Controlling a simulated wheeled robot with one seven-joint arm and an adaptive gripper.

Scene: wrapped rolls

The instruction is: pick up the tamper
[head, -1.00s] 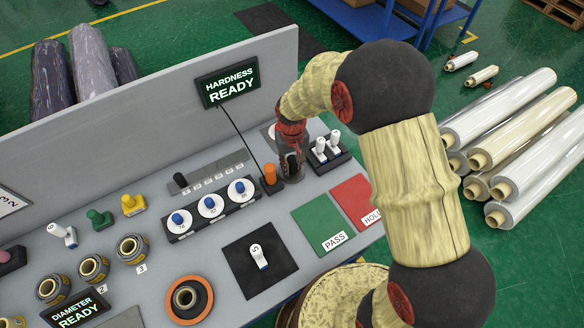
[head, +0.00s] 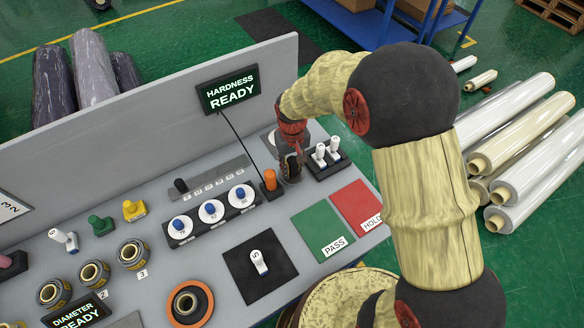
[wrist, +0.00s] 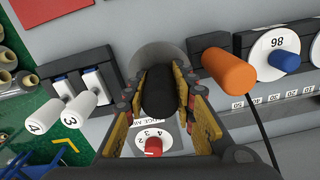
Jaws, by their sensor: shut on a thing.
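The tamper shows in the wrist view as a dark, rounded black handle (wrist: 159,92) between my fingers. A grey round shape lies just beyond it, and I cannot tell whether it is the tamper's base or a pad. My gripper (wrist: 160,104) is shut on the black handle, with a yellow-lined finger on each side. In the head view my gripper (head: 291,170) is low over the bench, right of the orange-topped probe, and hides most of the tamper. I cannot tell whether the tamper is off the bench.
The orange-topped probe (head: 269,181) with its cable stands close on the left. White-handled tools (head: 327,152) in a black rack stand close on the right. The upright panel (head: 150,92) with the hardness display (head: 230,88) is behind. Green PASS (head: 322,229) and red HOLD (head: 357,205) pads lie in front.

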